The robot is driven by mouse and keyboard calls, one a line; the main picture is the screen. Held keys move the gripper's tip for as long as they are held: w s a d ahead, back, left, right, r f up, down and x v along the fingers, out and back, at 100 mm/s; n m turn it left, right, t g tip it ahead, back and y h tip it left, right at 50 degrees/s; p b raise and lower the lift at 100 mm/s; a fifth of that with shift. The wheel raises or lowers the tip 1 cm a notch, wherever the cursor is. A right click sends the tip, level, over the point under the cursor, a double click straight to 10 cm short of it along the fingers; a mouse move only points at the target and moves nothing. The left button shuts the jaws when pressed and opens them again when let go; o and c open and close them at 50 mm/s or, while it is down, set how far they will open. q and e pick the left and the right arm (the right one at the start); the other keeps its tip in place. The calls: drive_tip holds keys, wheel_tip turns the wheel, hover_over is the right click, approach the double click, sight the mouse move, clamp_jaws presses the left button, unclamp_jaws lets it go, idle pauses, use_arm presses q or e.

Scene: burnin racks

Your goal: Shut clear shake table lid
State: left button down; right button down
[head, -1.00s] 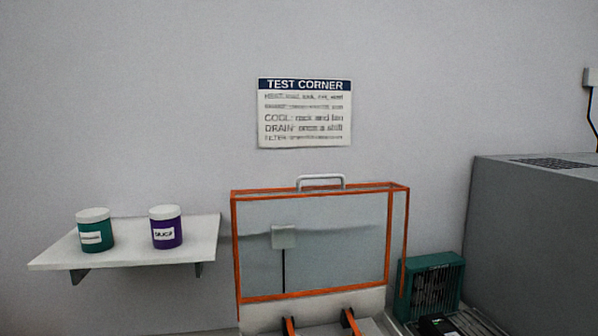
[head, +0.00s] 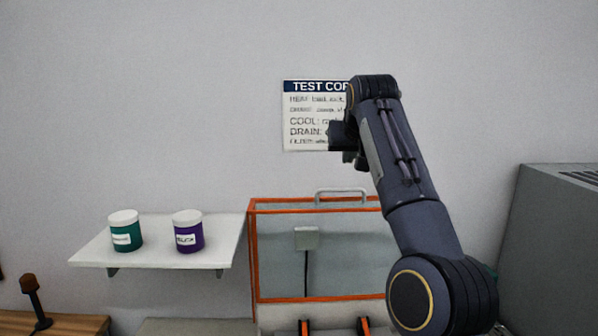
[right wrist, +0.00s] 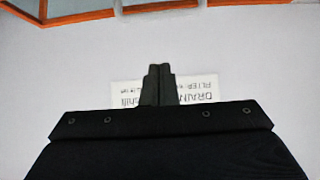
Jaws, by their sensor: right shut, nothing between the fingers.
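The clear shake table lid (head: 275,250) stands upright and open, with an orange frame and a pale handle (head: 340,193) on its top edge. My right arm covers the lid's right part in the head view. My right gripper (head: 347,158) is raised above the lid, in front of the wall sign, and touches nothing that I can see. In the right wrist view its fingers (right wrist: 157,75) are together and empty, and part of the orange frame (right wrist: 90,17) shows at the top edge. My left gripper is not in view.
A wall shelf (head: 90,250) at left holds a green jar (head: 125,232) and a purple jar (head: 188,232). A grey cabinet (head: 550,240) stands at right. The sign (head: 305,115) hangs on the wall behind my gripper. The space between shelf and sign is clear.

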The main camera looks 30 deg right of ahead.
hover_over(337, 201)
drive_tip(key=w, duration=0.2)
drive_tip(key=f, duration=0.5)
drive_tip(key=shift+s+d+f+p, duration=0.25)
drive_tip(key=shift+d+f+p, duration=0.05)
drive_tip(key=shift+d, duration=0.1)
drive_tip(key=shift+f, duration=0.15)
drive_tip(key=shift+s+f, duration=0.15)
drive_tip(key=shift+f, duration=0.05)
drive_tip(key=shift+s+a+f, duration=0.2)
drive_tip(key=shift+s+a, duration=0.25)
drive_tip(key=shift+s, duration=0.3)
drive_tip(key=shift+s+a+f, duration=0.2)
drive_tip(key=shift+s+f, duration=0.2)
drive_tip(key=shift+f, duration=0.05)
drive_tip(key=shift+s+a, duration=0.1)
drive_tip(key=shift+s, duration=0.1)
